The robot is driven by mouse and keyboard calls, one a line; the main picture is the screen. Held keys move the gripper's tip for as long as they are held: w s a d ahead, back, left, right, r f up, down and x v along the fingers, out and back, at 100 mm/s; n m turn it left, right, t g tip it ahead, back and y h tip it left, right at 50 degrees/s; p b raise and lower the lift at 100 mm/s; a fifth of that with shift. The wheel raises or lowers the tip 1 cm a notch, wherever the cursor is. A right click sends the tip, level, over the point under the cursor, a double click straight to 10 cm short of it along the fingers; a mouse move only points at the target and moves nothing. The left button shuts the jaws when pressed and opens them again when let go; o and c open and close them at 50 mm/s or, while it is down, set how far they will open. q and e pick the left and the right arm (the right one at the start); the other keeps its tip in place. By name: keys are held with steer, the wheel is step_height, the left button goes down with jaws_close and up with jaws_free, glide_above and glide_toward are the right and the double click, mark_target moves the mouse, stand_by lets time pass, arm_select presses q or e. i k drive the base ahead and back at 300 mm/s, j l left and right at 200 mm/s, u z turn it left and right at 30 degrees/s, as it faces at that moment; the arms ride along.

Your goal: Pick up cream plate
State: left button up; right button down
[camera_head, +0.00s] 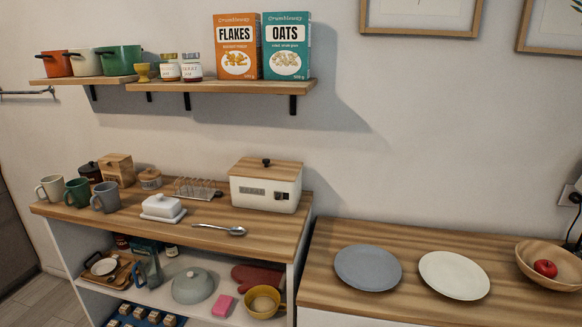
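The cream plate (454,275) lies flat on the lower wooden counter (330,292) at the right. A grey-blue plate (368,267) lies just to its left, with a narrow strip of bare wood between them. Nothing lies on the cream plate. Neither of my grippers shows in the head view, so I cannot see whether they are open or shut.
A wooden bowl (563,278) with a red apple (545,268) stands right of the cream plate. A bread bin (265,190) and a spoon (222,229) sit on the left counter. Cereal boxes stand on the wall shelf (215,86). Bare wood shows behind the plates.

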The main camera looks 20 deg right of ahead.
mark_target(453, 275)
steer(key=z, duration=2.05)
steer(key=i+j+z, duration=0.1)
steer(key=j+z, duration=0.95)
steer(key=i+l, duration=0.05)
steer(key=l, duration=0.05)
